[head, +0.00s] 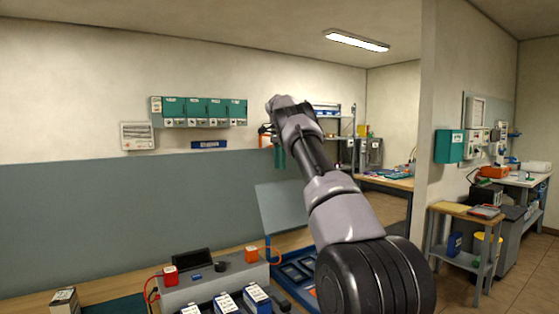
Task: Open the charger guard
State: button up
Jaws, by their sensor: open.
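My arm rises from the lower right to its far visible part near the middle. A pale see-through panel (281,207) stands tilted up behind a blue compartmented tray (284,277), left of my arm. It may be the charger guard, but I cannot tell, nor what it is hinged to. A grey charger-like box (208,286) with red (170,276) and orange (251,254) blocks is on the bench.
Several white-topped blue batteries (226,302) stand before the grey box. A small box (64,300) is at the bench's left. Teal cabinets (205,110) hang on the wall. A wall edge (428,130) and a small side table (468,211) are at right.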

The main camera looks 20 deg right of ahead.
jog(key=shift+w+r, duration=0.1)
jog(key=shift+r, duration=0.9)
jog(key=shift+r, duration=0.1)
jog(key=s+a+r+n+t+y, duration=0.1)
jog(key=s+a+r+n+t, duration=0.15)
jog(key=s+a+r, duration=0.45)
jog(key=s+a+r+n+t, duration=0.1)
jog(key=s+a+r+n, duration=0.15)
jog(key=s+r, duration=0.75)
jog(key=s+a+f+n+t, duration=0.1)
jog(key=s+a+n, duration=0.15)
jog(key=s, duration=0.35)
jog(key=s+a+f+n+t+y, duration=0.1)
jog(key=s+a, duration=0.2)
jog(key=s, duration=0.3)
jog(key=s+a+f+n+t, duration=0.1)
jog(key=s+a, duration=0.2)
jog(key=s, duration=0.3)
jog(key=s+a+f+n+t, duration=0.1)
jog(key=s+a+f, duration=0.3)
jog(key=s+f, duration=0.5)
jog(key=shift+s+a+n, duration=0.4)
jog(key=shift+s+n, duration=0.45)
jog(key=shift+s, duration=0.75)
jog(key=shift+t, duration=0.25)
